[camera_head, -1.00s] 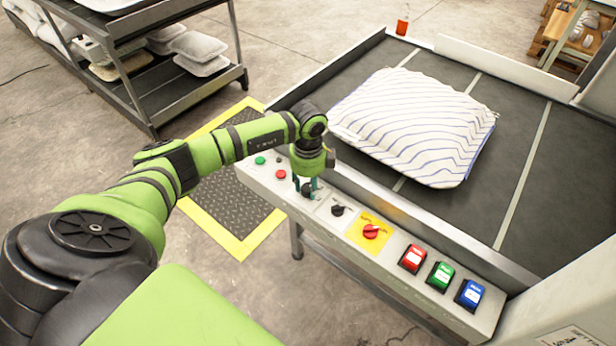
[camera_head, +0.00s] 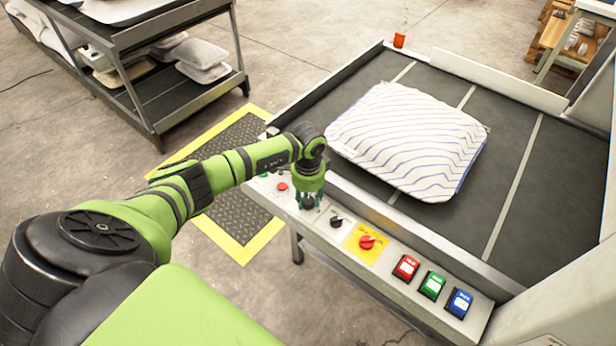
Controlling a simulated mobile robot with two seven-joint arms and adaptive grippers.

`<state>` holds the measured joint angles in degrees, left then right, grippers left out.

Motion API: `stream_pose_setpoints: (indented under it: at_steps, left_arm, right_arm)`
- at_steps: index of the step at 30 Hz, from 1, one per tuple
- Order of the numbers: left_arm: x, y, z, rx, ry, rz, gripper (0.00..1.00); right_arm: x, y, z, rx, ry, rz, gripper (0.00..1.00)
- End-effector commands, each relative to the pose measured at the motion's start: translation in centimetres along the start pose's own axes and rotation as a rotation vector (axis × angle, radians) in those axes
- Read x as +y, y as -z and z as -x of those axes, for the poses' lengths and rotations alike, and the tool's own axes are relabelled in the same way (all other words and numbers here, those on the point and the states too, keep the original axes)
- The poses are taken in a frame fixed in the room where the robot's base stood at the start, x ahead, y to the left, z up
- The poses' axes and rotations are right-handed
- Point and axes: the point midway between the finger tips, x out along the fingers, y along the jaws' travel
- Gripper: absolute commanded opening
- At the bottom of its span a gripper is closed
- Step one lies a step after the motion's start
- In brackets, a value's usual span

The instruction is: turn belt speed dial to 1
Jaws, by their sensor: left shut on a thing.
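The control panel (camera_head: 388,275) runs along the front edge of the conveyor. My left gripper (camera_head: 308,204) reaches down to it and is shut on a dark dial (camera_head: 308,204), which its fingers partly hide, so I cannot read its setting. To its right are another black knob (camera_head: 336,222) and a red rotary switch (camera_head: 367,242) on a yellow plate. The dial labels are too small to read. My right gripper is not in view.
A striped pillow (camera_head: 405,140) lies on the dark conveyor belt (camera_head: 515,140). Red (camera_head: 406,267), green (camera_head: 432,285) and blue (camera_head: 459,302) buttons sit at the panel's right end. A red button (camera_head: 282,187) is left of my gripper. A shelf rack (camera_head: 200,90) stands at upper left.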

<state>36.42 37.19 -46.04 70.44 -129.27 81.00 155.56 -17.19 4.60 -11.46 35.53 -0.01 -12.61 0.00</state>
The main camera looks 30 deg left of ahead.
Motion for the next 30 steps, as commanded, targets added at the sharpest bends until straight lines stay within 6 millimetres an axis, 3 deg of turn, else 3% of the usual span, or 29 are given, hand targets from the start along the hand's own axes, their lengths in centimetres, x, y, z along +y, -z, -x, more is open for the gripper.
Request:
stream_pose_setpoints:
  at_steps: [18, 19, 21, 30]
  left_arm:
    - [0.20, -0.04, -0.19, -0.002, -0.004, 0.043, 0.03]
    - [0.20, -0.04, -0.19, -0.002, -0.005, 0.042, 0.40]
    - [0.20, -0.05, -0.18, -0.002, -0.004, 0.042, 0.60]
    - [0.05, -0.01, -0.02, 0.000, -0.001, 0.043, 0.60]
  right_arm:
    - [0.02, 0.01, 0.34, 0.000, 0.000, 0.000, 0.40]
    - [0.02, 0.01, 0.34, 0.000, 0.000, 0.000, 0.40]
    - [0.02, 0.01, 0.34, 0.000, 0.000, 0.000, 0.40]
    - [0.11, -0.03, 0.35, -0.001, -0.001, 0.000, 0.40]
